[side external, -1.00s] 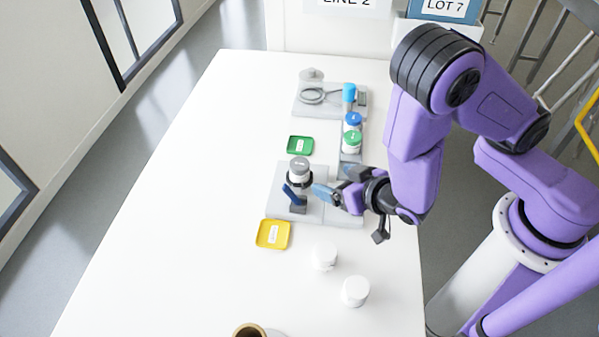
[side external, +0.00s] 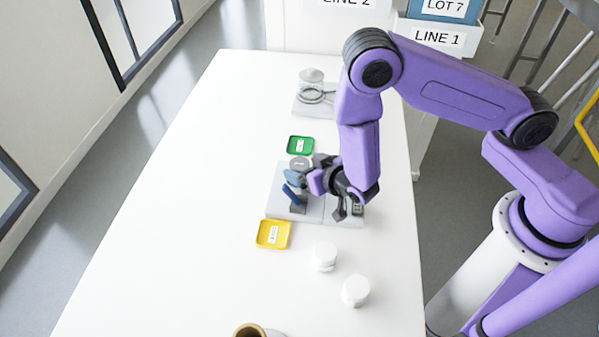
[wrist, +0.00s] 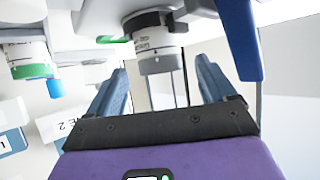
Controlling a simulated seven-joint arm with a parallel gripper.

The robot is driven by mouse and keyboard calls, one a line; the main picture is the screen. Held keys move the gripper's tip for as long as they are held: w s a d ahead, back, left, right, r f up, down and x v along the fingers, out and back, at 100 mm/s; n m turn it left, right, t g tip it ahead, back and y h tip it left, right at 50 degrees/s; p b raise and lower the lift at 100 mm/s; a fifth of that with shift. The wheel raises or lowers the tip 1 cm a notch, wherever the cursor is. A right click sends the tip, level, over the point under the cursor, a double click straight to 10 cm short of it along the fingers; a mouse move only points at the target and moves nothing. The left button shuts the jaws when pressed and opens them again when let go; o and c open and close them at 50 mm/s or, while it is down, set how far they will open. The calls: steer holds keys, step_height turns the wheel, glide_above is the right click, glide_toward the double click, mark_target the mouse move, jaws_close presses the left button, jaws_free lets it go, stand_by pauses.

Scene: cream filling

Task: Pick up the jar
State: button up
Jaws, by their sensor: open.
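The jar with the grey lid (side external: 299,163) stands in the dark ring of a grey station in the side view, partly hidden by my gripper (side external: 308,168). In the wrist view the jar (wrist: 157,45) appears upside down, its grey lid towards my gripper (wrist: 162,70). My fingers are open, one on each side of the lid in that view, with a gap visible on both sides. I cannot tell how deep the jar is between them. A blue lever (side external: 290,194) stands in front of the jar on the station; it also shows in the wrist view (wrist: 238,38).
A green tray (side external: 300,139) lies behind the station, a yellow tray (side external: 261,235) in front. Two white jars (side external: 324,257) (side external: 355,291) stand nearer. A green-lidded jar (wrist: 30,65) shows in the wrist view. The table's left side is clear.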

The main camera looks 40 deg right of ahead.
mark_target(296, 165)
steer(key=shift+f+x, duration=0.2)
steer(key=shift+x, duration=2.45)
steer(key=shift+s, duration=0.1)
steer(key=c, duration=1.1)
